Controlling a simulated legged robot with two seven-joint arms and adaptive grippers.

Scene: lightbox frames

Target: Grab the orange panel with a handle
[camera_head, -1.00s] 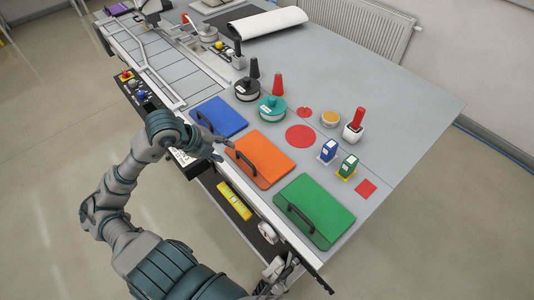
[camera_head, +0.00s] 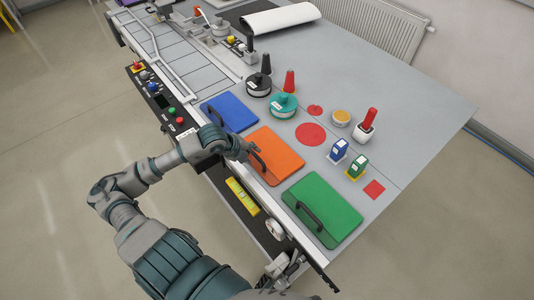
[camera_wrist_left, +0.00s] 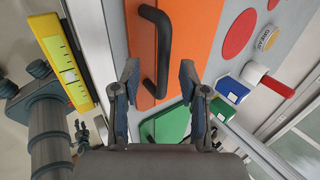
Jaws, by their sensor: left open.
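The orange panel (camera_head: 277,158) lies flat on the grey table between a blue and a green panel. Its black handle (camera_head: 257,158) runs along the side nearest me. In the left wrist view the orange panel (camera_wrist_left: 190,35) fills the upper middle, and the handle (camera_wrist_left: 164,50) stands out from it. My left gripper (camera_head: 248,148) is at the handle's upper end in the head view. In the left wrist view the left gripper (camera_wrist_left: 160,80) is open, with the handle's lower end between its fingertips. Contact cannot be told. A grey jointed part at the head view's bottom may be my right gripper (camera_head: 280,270).
The blue panel (camera_head: 230,112) and green panel (camera_head: 325,207) with black handles lie on either side. A yellow level (camera_head: 242,196) sits on the lower shelf. Red, blue and green small items, stamps and round containers stand beyond the panels. The table's far right is clear.

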